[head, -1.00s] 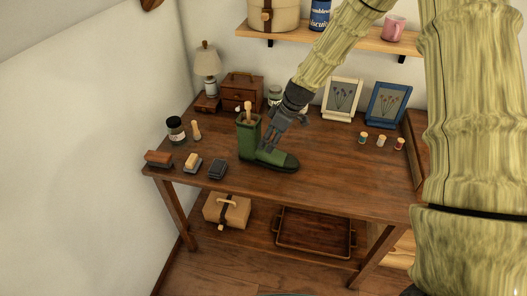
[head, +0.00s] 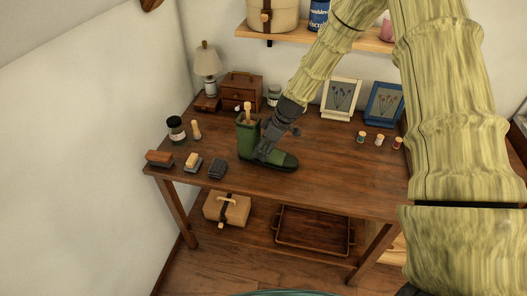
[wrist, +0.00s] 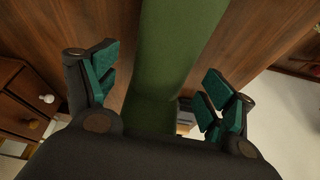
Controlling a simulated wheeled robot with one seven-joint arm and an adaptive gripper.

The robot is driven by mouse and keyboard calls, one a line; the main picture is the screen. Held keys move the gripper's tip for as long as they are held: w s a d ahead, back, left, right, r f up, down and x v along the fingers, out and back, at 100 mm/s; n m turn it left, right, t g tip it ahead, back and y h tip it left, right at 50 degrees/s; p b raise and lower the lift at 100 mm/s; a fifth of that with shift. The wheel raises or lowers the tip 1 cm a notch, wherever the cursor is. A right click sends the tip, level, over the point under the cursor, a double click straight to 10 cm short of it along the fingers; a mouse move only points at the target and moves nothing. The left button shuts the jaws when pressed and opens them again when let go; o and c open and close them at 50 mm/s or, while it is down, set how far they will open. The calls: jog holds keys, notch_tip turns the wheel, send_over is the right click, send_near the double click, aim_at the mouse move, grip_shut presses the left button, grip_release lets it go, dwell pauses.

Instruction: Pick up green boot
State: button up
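The green boot (head: 246,141) stands upright on the wooden table (head: 335,175), its toe pointing right. A light wooden knob sticks up from its shaft opening. In the wrist view the boot (wrist: 180,45) runs between my two spread fingers (wrist: 160,72), with teal pads on either side. Gaps show between the pads and the boot, so the gripper is open and not clamped on it.
A jar (head: 176,129), a lamp (head: 207,62) and a small wooden chest (head: 241,91) stand behind left. Picture frames (head: 341,98) and small spools (head: 379,140) are at right. The table's front right is clear.

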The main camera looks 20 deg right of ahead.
jog(key=c, duration=1)
jog(key=shift+c, duration=0.6)
jog(key=shift+r, duration=0.1)
